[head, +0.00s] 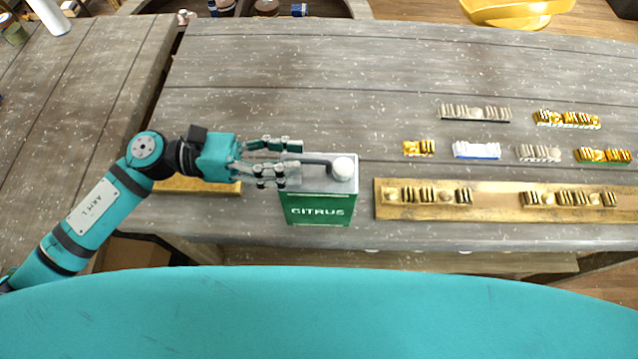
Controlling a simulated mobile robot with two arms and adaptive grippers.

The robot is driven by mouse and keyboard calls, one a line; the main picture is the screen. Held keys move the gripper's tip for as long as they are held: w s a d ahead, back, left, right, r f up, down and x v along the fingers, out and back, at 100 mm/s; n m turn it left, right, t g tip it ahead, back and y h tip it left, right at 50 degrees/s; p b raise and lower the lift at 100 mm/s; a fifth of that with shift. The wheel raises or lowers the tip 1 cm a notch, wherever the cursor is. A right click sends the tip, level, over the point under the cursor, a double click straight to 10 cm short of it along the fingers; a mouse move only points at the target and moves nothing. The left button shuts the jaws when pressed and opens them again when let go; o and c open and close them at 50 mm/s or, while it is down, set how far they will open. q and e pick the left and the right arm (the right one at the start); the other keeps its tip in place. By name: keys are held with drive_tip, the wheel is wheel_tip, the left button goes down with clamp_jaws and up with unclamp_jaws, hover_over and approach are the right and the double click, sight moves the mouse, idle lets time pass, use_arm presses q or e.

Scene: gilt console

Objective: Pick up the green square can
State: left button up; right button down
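The green square can (320,208) stands upright near the front edge of the grey wooden table. It has a silver top with a dark handle and a round pale cap (343,168), and its front reads "CITRUS". My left gripper (294,161) reaches in from the left, with its fingertips over the left part of the can's top, beside the handle. Its two fingers are apart, with a gap between them. I cannot tell whether they touch the can. My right gripper is not in view.
A gilt bar with ornaments (490,212) lies right of the can. Several small gold, silver and blue-white ornaments (476,150) lie behind it. A gold piece (200,187) lies under my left wrist. The table's back middle is clear (300,80).

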sight(326, 160)
use_arm(q)
drive_tip(key=d+p, duration=0.3)
drive_tip(key=d, duration=0.1)
drive_tip(key=shift+d+r, duration=0.15)
drive_tip(key=shift+d, duration=0.15)
drive_tip(key=shift+d+f, duration=0.2)
drive_tip(key=shift+d, duration=0.05)
drive_tip(key=shift+a, duration=0.1)
drive_tip(key=shift+c, duration=0.5)
drive_tip(key=shift+c, duration=1.1)
clamp_jaws()
drive_tip(key=shift+r, duration=0.1)
